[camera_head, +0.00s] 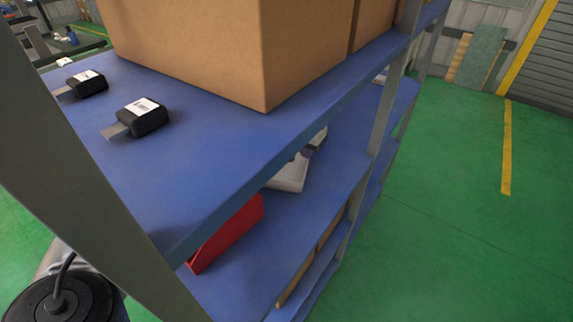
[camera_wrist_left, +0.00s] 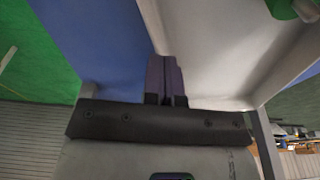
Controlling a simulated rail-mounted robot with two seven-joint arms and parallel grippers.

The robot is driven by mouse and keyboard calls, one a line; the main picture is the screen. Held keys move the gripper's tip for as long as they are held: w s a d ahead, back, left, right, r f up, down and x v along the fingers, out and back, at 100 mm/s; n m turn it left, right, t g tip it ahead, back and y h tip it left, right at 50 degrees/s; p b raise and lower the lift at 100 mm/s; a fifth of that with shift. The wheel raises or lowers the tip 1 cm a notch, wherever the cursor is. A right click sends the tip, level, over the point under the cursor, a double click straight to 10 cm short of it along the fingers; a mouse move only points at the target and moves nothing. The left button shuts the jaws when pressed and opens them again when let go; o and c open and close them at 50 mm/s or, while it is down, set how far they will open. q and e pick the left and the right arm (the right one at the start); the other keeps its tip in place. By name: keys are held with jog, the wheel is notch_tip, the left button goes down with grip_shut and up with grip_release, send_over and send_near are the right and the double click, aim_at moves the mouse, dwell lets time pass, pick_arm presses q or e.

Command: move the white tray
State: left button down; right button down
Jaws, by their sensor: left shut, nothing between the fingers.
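A white tray (camera_wrist_left: 225,45) fills the upper right of the left wrist view, with a raised edge along its left side. A green object (camera_wrist_left: 290,8) is partly visible in it at the top. My left gripper (camera_wrist_left: 165,62) is shut and empty, its dark fingers beside or over the tray's edge; whether they touch it I cannot tell. In the head view a whitish piece (camera_head: 290,174) shows on the second shelf, mostly hidden by the top shelf; it may be the same tray. The left fingers are hidden there. My right gripper is not in view.
The blue top shelf (camera_head: 205,150) carries large cardboard boxes (camera_head: 215,45) and two black devices (camera_head: 143,117). A red bin (camera_head: 228,233) sits on the shelf below. Grey uprights (camera_head: 75,165) stand at the shelf's corners. The green floor (camera_head: 450,200) at right is clear.

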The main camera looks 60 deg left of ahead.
aim_at(283, 182)
pick_arm(q)
jog(key=s+d, duration=0.1)
jog(key=s, duration=0.2)
jog(key=s+d+p, duration=0.1)
jog(key=s, duration=0.3)
jog(key=s+d, duration=0.2)
jog(key=s, duration=0.1)
jog(key=shift+s+p, duration=0.3)
jog(key=shift+w, duration=0.1)
jog(key=shift+w+a, duration=0.1)
jog(key=shift+w, duration=0.1)
jog(key=w+a, duration=0.1)
jog(key=w, duration=0.2)
jog(key=w+a+b, duration=0.1)
jog(key=w, duration=0.2)
jog(key=w+a+b, duration=0.1)
jog(key=w, duration=0.3)
jog(key=shift+a, duration=0.4)
jog(key=shift+w+a+f+b, duration=0.1)
jog(key=shift+w+b, duration=0.25)
jog(key=shift+s, duration=0.1)
